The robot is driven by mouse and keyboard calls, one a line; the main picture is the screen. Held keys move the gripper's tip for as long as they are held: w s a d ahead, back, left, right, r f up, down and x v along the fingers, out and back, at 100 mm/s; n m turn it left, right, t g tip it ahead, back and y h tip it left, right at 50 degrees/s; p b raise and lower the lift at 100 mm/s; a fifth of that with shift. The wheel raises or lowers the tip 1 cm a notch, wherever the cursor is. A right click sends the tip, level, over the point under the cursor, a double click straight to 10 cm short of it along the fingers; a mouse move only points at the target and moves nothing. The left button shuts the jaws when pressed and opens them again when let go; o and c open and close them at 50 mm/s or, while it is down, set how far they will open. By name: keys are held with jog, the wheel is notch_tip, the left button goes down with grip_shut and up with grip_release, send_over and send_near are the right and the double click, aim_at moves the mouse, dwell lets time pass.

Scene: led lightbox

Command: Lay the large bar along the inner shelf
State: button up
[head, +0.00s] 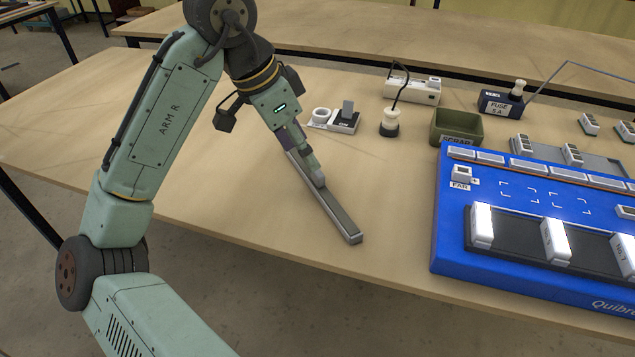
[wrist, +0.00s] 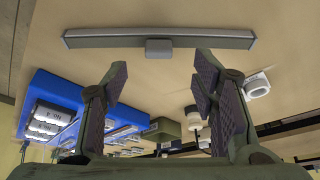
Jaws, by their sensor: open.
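The large bar (head: 336,216), long and grey, lies flat on the table left of the blue lightbox (head: 447,235). It runs from beneath my gripper toward the table's front edge. In the wrist view the bar (wrist: 100,42) lies across the top, beyond the fingertips, with a small grey block on its near side at mid-length. My gripper (head: 308,165) is over the bar in the head view. In the wrist view my gripper (wrist: 160,75) has its fingers wide apart with nothing between them. I cannot tell which part is the inner shelf.
The lightbox carries white blocks in a dark recess. Behind it lies a grey tray (head: 604,163) with small white blocks. A green scrap bin (head: 457,126), a round knob (head: 390,123), a switch (head: 345,122) and a fuse box (head: 498,105) stand further back. Table left of the bar is clear.

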aim_at(317, 172)
jog(key=x, duration=0.6)
jog(key=shift+d+f+p, duration=0.3)
jog(key=shift+p, duration=0.05)
grip_shut()
dwell(0.4)
